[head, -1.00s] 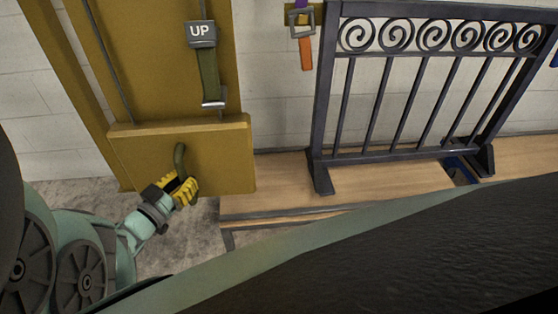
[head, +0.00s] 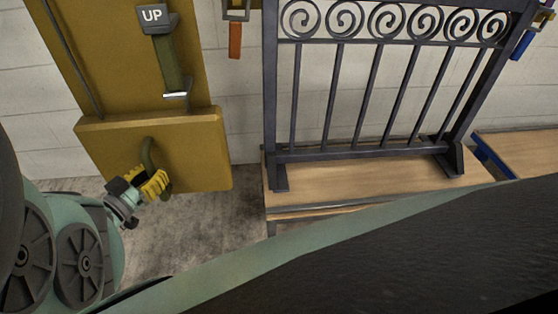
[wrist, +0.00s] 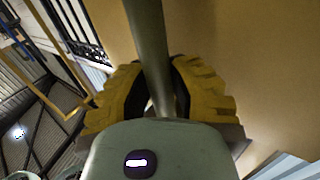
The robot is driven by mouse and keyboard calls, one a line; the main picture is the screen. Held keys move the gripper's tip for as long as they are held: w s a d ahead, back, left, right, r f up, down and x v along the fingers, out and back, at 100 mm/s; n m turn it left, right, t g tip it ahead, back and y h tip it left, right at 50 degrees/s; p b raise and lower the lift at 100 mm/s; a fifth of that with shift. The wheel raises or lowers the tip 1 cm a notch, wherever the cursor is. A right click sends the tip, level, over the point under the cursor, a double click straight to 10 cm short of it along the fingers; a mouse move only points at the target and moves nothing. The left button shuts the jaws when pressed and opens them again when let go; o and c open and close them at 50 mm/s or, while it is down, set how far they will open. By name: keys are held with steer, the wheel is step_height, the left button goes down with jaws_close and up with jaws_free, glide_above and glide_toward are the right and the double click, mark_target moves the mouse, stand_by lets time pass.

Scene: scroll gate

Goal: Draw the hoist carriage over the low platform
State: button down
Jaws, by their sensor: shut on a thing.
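The ochre hoist carriage (head: 205,150) stands at the left in the head view. It has a tall back panel, a thick lower block and a curved olive handle (head: 147,152) on the block's front. My gripper (head: 156,184) has its yellow jaws shut on this handle. In the wrist view, the handle bar (wrist: 148,45) runs between the two jaws (wrist: 158,100), with the ochre face behind. A low wood-topped platform (head: 340,180) lies to the right of the carriage. A strip of bare floor shows between them. The platform's front is partly hidden by my own body.
A dark scroll gate (head: 365,155) stands upright on the platform. A second wood top (head: 520,150) with a blue edge lies further right, past a gap. An UP sign (head: 154,17) with an olive strap is on the carriage. An orange tag (head: 235,40) hangs on the pale block wall.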

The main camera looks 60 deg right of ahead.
steer(key=shift+w+a, duration=0.1)
steer(key=shift+a, duration=0.05)
steer(key=c, duration=0.9)
jaws_free()
steer(key=shift+w+a, duration=0.1)
steer(key=shift+a, duration=0.05)
steer(key=shift+c, duration=0.2)
steer(key=shift+o, duration=0.5)
steer(key=shift+f, duration=0.1)
steer(key=s+a, duration=0.1)
steer(key=a, duration=1.1)
steer(key=shift+s, duration=0.25)
steer(key=shift+d, duration=0.1)
